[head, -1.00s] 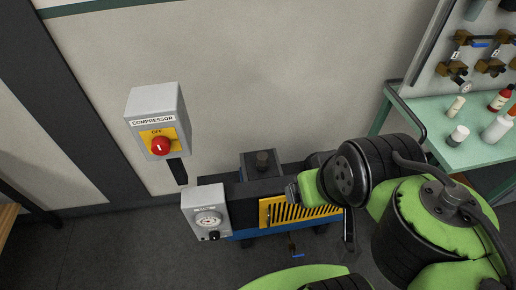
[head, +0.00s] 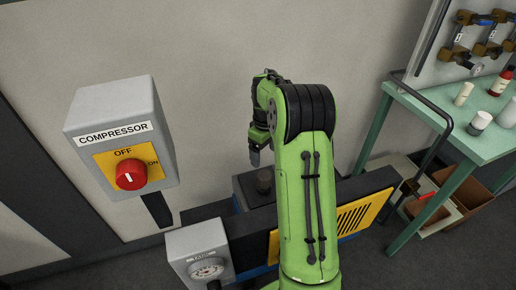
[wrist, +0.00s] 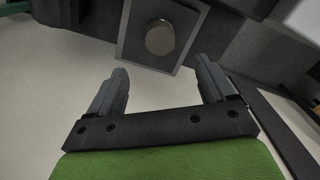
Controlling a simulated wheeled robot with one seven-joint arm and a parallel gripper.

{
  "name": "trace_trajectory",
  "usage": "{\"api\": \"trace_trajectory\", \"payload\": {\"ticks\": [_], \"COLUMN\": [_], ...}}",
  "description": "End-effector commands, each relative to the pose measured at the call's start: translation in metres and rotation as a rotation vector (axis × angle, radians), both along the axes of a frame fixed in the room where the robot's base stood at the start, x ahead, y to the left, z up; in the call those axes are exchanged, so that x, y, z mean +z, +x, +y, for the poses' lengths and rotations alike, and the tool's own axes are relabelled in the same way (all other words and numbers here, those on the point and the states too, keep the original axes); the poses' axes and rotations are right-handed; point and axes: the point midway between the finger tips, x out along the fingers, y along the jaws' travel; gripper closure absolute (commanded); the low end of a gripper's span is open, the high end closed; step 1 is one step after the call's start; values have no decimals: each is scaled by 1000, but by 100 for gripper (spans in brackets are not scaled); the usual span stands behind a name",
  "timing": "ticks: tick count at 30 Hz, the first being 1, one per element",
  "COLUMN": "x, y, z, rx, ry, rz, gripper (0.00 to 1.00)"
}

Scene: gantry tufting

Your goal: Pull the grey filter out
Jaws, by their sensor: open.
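The grey filter (head: 264,180) shows as a dark round knob on a square housing (head: 240,190), behind the long dark compressor body. In the wrist view the knob (wrist: 160,37) sits in the middle of the square grey housing (wrist: 132,48), near the top of the picture. My gripper (head: 256,155) points down above the filter in the head view. In the wrist view its two fingers (wrist: 162,67) are apart with nothing between them, and the knob lies beyond the fingertips, apart from them. My arm hides part of the compressor body.
A grey COMPRESSOR switch box (head: 115,125) with a red knob (head: 130,176) is on the wall at left. A gauge box (head: 198,250) stands in front of the compressor.

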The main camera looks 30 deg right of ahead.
Motion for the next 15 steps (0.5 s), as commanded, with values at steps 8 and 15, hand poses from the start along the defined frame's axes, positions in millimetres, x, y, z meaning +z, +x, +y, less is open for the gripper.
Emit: {"api": "trace_trajectory", "payload": {"ticks": [8,15], "x": [-70,-118], "y": [-1,0], "z": [1,1], "rx": [0,1], "ry": [3,2], "rz": [4,3], "gripper": [17,17]}}
